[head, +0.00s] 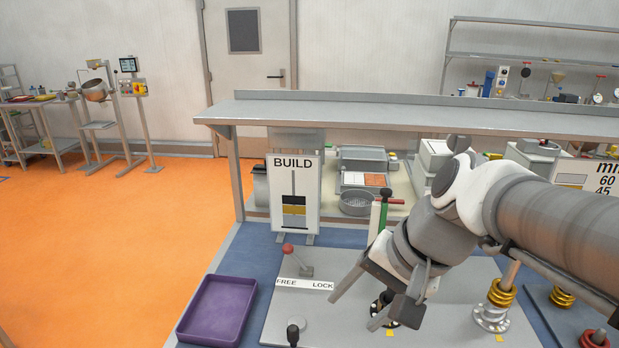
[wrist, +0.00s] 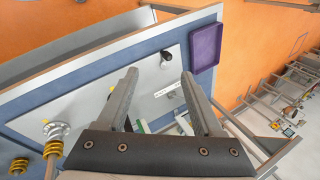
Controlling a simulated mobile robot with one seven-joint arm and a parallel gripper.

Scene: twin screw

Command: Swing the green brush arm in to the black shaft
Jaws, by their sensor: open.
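In the head view a green upright piece (head: 383,214) with a white side and a red-tipped bar on top, which looks like the green brush arm, stands behind my gripper. Its lower part is hidden by my arm. A bit of green also shows between the fingers in the wrist view (wrist: 141,126). A dark round fitting (head: 384,299), perhaps the foot of the black shaft, sits on the grey plate, partly covered by my gripper. My gripper (head: 358,306) is open and empty above the plate; its fingers are spread in the wrist view (wrist: 160,76).
A red-knobbed lever (head: 289,250) stands behind the FREE/LOCK label (head: 304,284). A black knob (head: 293,333) is at the plate's front left. A purple tray (head: 217,310) lies left. A post with yellow rings (head: 500,295) stands right. A BUILD sign (head: 293,195) stands behind.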

